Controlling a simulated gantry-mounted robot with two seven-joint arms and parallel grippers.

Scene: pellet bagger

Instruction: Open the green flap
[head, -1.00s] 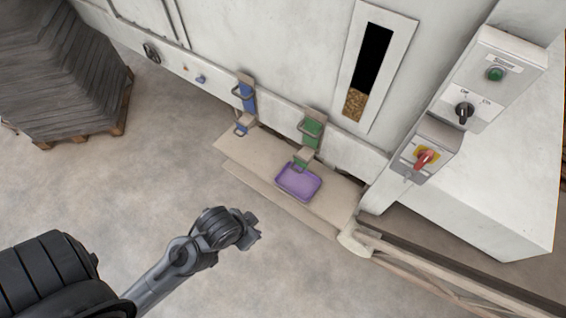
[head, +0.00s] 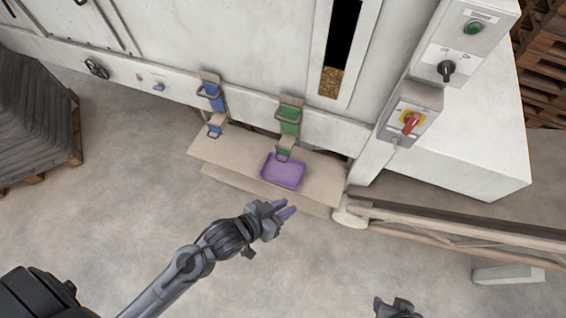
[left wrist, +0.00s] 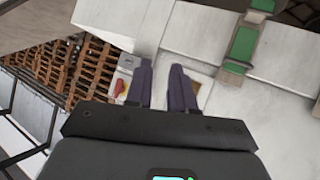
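The green flap (head: 289,116) with a grey handle is on the front of the white machine, above a short green spout. A green panel with grey fittings also shows at the upper right of the left wrist view (left wrist: 243,45). A purple tray (head: 284,172) lies on the beige shelf below it. My left gripper (head: 289,209) is in front of the shelf, apart from the flap and tray. Its two fingers stand apart with nothing between them in the left wrist view (left wrist: 163,85). My right gripper (head: 397,306) is partly cut off at the bottom edge.
A similar blue flap (head: 211,94) is left of the green one. A control box with a red switch (head: 411,123) is at the right. The beige shelf (head: 225,152) juts out below the flaps. A rail (head: 450,232) runs off right. Open floor lies at left.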

